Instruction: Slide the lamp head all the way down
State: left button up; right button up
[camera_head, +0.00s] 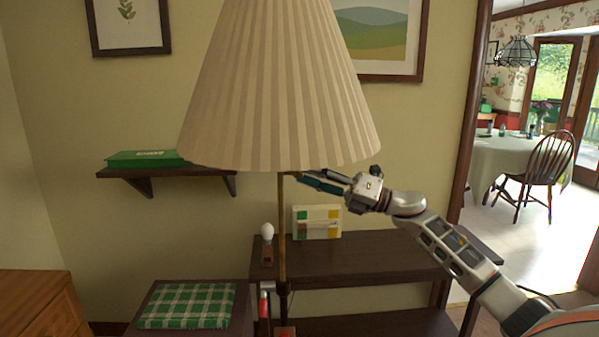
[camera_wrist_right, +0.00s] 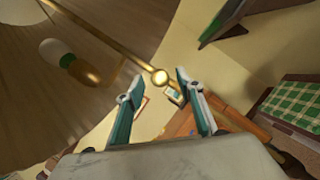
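The lamp has a large pleated beige shade (camera_head: 280,90) on a thin brass pole (camera_head: 282,225); the shade is high in the head view. My right gripper (camera_head: 303,180) is just under the shade's lower right rim, close to the pole. In the right wrist view, my right gripper's two fingers (camera_wrist_right: 155,85) are apart. A round brass knob (camera_wrist_right: 160,76) at the end of a brass rod (camera_wrist_right: 115,38) shows between or just beyond the fingertips; I cannot tell whether they touch it. The shade (camera_wrist_right: 40,110) fills the left of that view. My left gripper is not in view.
A dark shelf table (camera_head: 370,262) stands behind the pole with a bulb on a small stand (camera_head: 267,243) and a white box with coloured squares (camera_head: 317,222). A wall shelf (camera_head: 150,176) holds a green box (camera_head: 146,158). A green plaid cushion (camera_head: 188,306) lies lower left.

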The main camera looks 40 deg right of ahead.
jog(key=shift+x, duration=1)
jog(key=shift+w+a, duration=0.25)
jog(key=shift+w, duration=0.05)
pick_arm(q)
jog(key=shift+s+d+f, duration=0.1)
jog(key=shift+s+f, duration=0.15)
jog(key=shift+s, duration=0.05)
pick_arm(e)
jog(key=shift+c, duration=0.4)
